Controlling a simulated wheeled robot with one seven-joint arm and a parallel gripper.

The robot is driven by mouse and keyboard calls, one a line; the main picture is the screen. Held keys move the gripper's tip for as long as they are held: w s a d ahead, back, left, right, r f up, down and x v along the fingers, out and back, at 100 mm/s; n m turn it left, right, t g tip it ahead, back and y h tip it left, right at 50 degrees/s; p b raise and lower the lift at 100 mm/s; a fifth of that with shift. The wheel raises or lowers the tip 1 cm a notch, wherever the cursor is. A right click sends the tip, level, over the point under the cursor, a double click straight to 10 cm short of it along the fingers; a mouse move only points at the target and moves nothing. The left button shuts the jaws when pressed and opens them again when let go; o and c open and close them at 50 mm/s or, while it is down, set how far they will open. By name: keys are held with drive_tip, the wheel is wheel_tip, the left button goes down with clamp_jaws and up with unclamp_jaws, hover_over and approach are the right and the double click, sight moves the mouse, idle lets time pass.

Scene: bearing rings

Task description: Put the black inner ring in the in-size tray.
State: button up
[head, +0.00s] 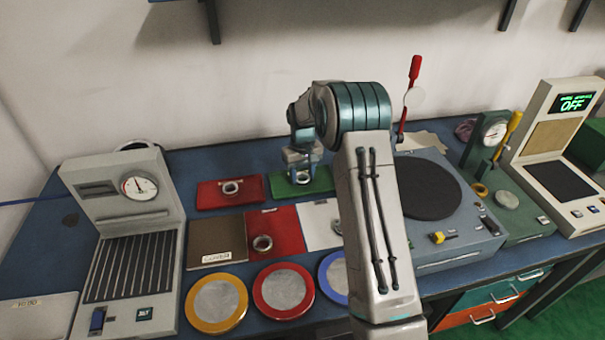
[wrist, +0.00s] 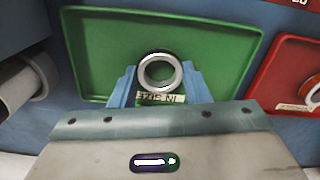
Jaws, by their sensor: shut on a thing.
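The in-size tray is the green tray (head: 322,186) at the back of the bench, under my gripper (head: 303,160). In the wrist view the green tray (wrist: 100,50) fills the upper middle, and its "IN SIZE" label shows upside down. A ring (wrist: 160,72) with a dark outer edge and a bright silvery face is between the blue fingertips of my gripper (wrist: 158,90), which is shut on it. The ring also shows in the head view (head: 303,177), over the green tray. I cannot tell whether it touches the tray floor.
A red tray (head: 250,195) with another ring (head: 231,187) lies left of the green one. In front are a brown tray (head: 212,240), a red mat holding a ring (head: 262,243), a white mat and round coloured dishes. A grey machine (head: 435,220) stands to the right.

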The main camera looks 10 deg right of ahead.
drive_tip(key=o, duration=1.1)
drive_tip(key=s+r, duration=0.3)
drive_tip(key=r, duration=0.6)
drive_tip(key=s+r, duration=0.3)
drive_tip(key=r, duration=0.5)
drive_tip(key=s+m+t, duration=0.2)
drive_tip(key=s, duration=2.8)
drive_tip(key=shift+s+a+r+t, duration=0.3)
drive_tip(key=shift+a+r+t, duration=0.1)
drive_tip(key=shift+c, duration=0.2)
